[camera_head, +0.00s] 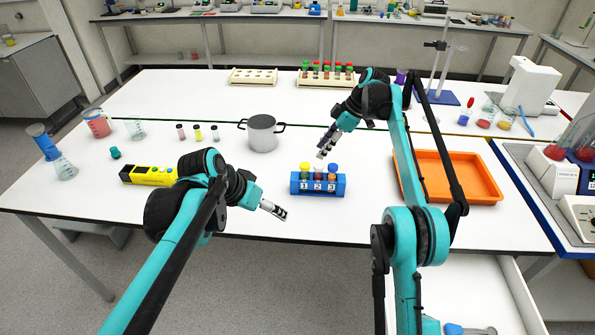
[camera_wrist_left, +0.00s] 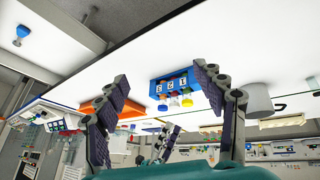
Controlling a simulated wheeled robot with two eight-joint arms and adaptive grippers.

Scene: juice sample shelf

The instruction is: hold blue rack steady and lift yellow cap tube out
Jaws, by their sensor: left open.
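The blue rack (camera_head: 318,189) stands on the white table with tubes in slots numbered 1, 2 and 3. The yellow cap tube (camera_head: 305,169) is upright in slot 1. My left gripper (camera_head: 278,212) is open and empty, to the left and front of the rack, apart from it. In the left wrist view the rack (camera_wrist_left: 172,84) appears upside down between my left fingers, at a distance. My right gripper (camera_head: 325,150) is above and behind the rack, looks open, holds nothing visible and does not touch the tubes.
A grey pot (camera_head: 262,134) stands behind the rack to the left. An orange tray (camera_head: 455,178) lies to the right, partly behind my right arm. A yellow-black device (camera_head: 149,175) and small vials (camera_head: 197,132) are to the left. The table around the rack is clear.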

